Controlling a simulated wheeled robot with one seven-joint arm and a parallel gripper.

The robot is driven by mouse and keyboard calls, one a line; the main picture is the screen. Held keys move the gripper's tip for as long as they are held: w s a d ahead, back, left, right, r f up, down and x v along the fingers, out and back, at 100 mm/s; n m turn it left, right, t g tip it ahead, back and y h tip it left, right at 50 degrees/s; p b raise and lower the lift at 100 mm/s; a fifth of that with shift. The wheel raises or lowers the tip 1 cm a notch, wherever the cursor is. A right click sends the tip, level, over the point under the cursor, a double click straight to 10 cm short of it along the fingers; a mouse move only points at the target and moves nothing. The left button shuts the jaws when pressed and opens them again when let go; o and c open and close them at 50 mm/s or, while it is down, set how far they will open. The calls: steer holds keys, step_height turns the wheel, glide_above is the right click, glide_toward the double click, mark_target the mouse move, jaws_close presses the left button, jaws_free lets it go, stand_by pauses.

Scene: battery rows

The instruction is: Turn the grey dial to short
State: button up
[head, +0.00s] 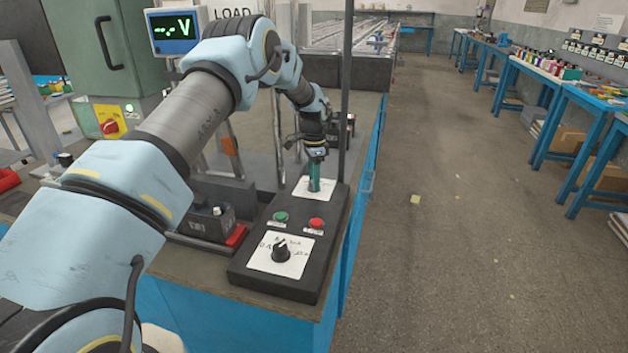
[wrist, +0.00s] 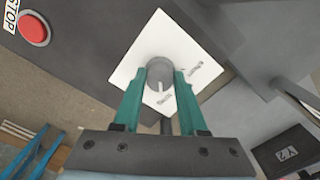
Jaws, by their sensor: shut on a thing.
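The grey dial (wrist: 159,70) sits on a white square plate (wrist: 146,42) on the dark control box. In the wrist view my gripper (wrist: 160,74) has its two green fingers closed on either side of the dial. The dial's pale pointer mark faces down in that picture, close to one of two small printed labels that I cannot read surely. In the head view my gripper (head: 315,184) reaches down to the far white plate (head: 301,188), and its fingers hide the dial there.
On the control box (head: 333,217) stand a green button (head: 281,216), a red button (head: 317,223) and a separate black knob (head: 281,253) on its own white plate. A thin upright post (head: 346,95) stands right beside my gripper. A black battery (head: 208,218) sits to the left.

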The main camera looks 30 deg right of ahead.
jaws_close()
steer(key=n+b, duration=0.2)
steer(key=n, duration=0.1)
steer(key=shift+f+n, duration=0.1)
steer(key=shift+n, duration=0.2)
steer(key=n+b, duration=0.1)
steer(key=n, duration=0.2)
steer(key=shift+n, duration=0.3)
steer(key=n+b, duration=0.1)
steer(key=n, duration=0.9)
steer(key=shift+n, duration=0.3)
